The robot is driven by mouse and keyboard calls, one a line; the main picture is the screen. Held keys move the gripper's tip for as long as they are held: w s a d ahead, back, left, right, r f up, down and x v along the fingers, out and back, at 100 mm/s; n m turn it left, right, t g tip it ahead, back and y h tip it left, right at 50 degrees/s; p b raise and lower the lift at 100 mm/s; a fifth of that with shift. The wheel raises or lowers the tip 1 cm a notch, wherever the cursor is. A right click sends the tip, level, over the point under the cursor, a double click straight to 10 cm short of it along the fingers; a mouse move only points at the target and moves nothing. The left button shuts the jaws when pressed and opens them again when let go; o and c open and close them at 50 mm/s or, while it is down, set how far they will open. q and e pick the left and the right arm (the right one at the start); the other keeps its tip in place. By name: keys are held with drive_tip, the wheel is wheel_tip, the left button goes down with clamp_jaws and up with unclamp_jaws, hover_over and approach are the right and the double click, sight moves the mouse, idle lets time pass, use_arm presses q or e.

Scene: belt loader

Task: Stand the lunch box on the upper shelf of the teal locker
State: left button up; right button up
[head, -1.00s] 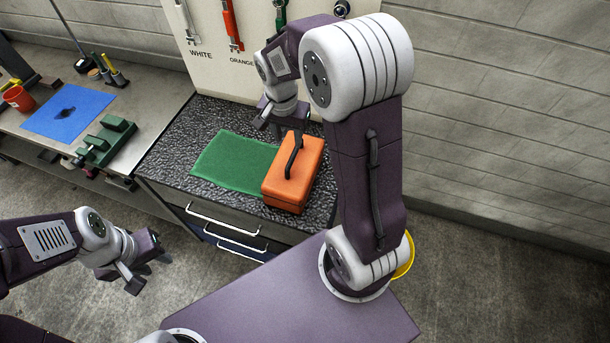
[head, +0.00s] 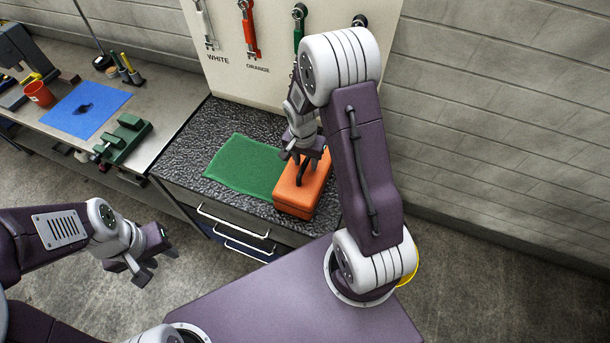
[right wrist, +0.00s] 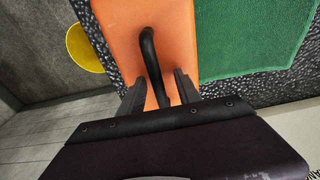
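The orange lunch box (head: 292,198) with a black handle lies on the black speckled top of a drawer cabinet. It also shows in the right wrist view (right wrist: 120,30). My right gripper (head: 302,162) is over the box, pointing down. In the right wrist view its two fingers stand apart on either side of the black handle (right wrist: 152,60), with gaps visible between fingers and handle. My left gripper (head: 157,264) hangs empty over the floor at the left, its fingers apart. The teal locker is not in view.
A green mat (head: 243,165) lies left of the box. Behind stands a white tool panel (head: 225,80) with hanging wrenches. A workbench at left holds a blue sheet (head: 80,112), a red cup (head: 39,93) and a green vise (head: 124,138). A yellow round object (right wrist: 84,47) is nearby.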

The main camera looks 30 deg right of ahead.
drive_tip(key=shift+s, duration=0.2)
clamp_jaws()
drive_tip(key=shift+w, duration=0.1)
drive_tip(key=shift+r, duration=0.1)
idle(0.9)
